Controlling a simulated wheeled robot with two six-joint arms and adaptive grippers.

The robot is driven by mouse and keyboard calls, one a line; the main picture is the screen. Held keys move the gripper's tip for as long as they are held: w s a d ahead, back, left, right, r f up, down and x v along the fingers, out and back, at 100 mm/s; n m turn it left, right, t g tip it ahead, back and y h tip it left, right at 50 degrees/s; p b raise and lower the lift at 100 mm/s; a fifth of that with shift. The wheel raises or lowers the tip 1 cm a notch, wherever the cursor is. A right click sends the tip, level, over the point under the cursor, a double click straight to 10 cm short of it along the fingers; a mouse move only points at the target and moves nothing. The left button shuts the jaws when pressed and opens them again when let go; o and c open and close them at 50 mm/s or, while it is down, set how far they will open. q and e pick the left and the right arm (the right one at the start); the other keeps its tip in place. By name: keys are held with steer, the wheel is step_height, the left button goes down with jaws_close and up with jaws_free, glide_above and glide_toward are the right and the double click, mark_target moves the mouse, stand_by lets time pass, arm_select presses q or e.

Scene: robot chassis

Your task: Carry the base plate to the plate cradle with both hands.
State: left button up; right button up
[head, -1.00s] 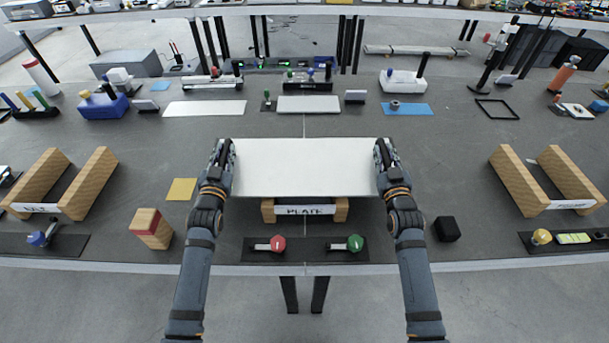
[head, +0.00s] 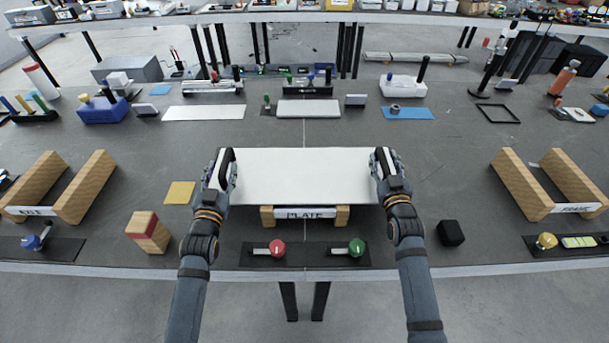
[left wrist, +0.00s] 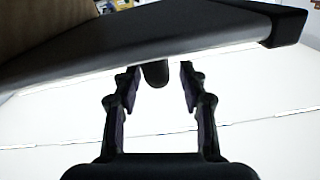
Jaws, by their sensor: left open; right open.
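The base plate (head: 302,176) is a wide pale rectangle lying flat in the head view. It is over the wooden plate cradle (head: 268,215), whose front label reads PLATE, and its near edge meets the cradle's top in the picture. Most of the cradle is hidden beneath it. My left gripper (head: 221,168) is open at the plate's left end. My right gripper (head: 383,165) is open at its right end. In the left wrist view, the left gripper's fingers (left wrist: 157,78) stand apart, with a dark rounded nub between their tips and a dark bar beyond.
Wooden cradles stand at the left (head: 88,187) and right (head: 515,187). A panel with red (head: 277,247) and green (head: 356,246) knobs lies in front. Fixtures line the back.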

arm_select(q)
steer(key=s, duration=0.7)
steer(key=shift+s, duration=0.35)
arm_select(e)
steer(key=s, duration=1.2)
steer(key=shift+s+d, duration=0.1)
